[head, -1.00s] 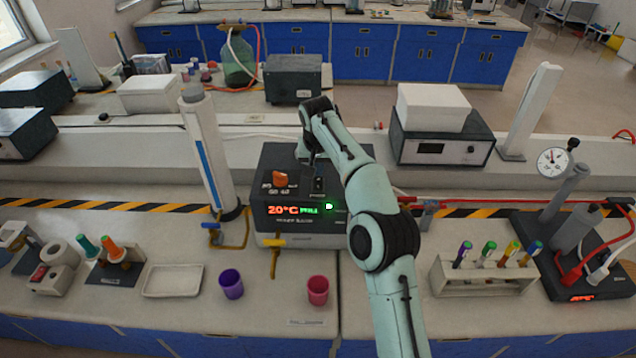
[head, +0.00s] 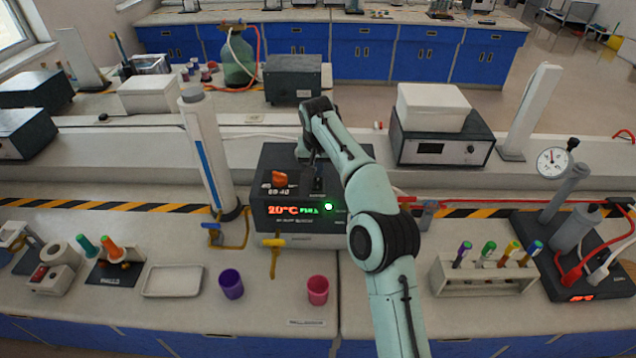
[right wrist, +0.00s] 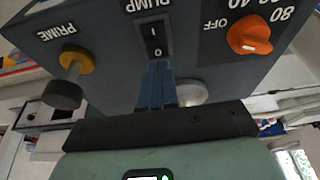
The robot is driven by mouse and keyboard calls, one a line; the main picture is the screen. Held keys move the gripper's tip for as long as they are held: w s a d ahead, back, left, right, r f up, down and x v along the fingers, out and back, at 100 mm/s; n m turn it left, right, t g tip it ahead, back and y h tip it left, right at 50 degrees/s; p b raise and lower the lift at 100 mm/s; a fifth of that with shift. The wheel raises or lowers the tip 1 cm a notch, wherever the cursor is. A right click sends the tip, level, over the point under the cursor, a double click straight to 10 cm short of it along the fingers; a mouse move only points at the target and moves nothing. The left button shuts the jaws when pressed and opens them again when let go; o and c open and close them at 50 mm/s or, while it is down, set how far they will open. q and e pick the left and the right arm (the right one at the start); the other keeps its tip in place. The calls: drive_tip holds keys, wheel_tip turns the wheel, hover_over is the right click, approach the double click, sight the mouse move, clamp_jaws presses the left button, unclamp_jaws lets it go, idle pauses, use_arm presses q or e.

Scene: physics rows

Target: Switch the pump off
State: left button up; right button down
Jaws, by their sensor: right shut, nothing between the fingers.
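The pump's dark box (head: 265,222) stands on the bench in the head view, with a red "20°C" readout, green lettering and a lit green lamp (head: 328,206). Its black rocker switch (right wrist: 155,42), under the label PUMP, is marked I and O and shows upside down in the right wrist view. My right gripper (right wrist: 158,66) is shut and empty, its blue fingertips at the O end of the switch. I cannot tell whether they touch it. In the head view the right gripper (head: 313,172) is over the box's top. My left gripper is not in view.
An orange knob (right wrist: 250,35) and a yellow-collared PRIME plunger (right wrist: 75,62) flank the switch. A tall white column (head: 205,150) stands left of the box. Purple (head: 231,284) and pink (head: 317,290) cups stand in front. A tube rack (head: 485,275) is at the right.

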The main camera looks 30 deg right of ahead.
sight(318, 179)
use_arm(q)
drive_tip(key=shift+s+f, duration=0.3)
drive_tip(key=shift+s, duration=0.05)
use_arm(e)
drive_tip(key=shift+f, duration=0.85)
idle(0.5)
drive_tip(key=shift+w+r+p, duration=0.1)
drive_tip(key=shift+r+p, duration=0.3)
drive_tip(key=shift+r, duration=2.95)
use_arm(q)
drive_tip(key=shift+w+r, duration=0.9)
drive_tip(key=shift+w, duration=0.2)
use_arm(e)
drive_tip(key=shift+r, duration=0.2)
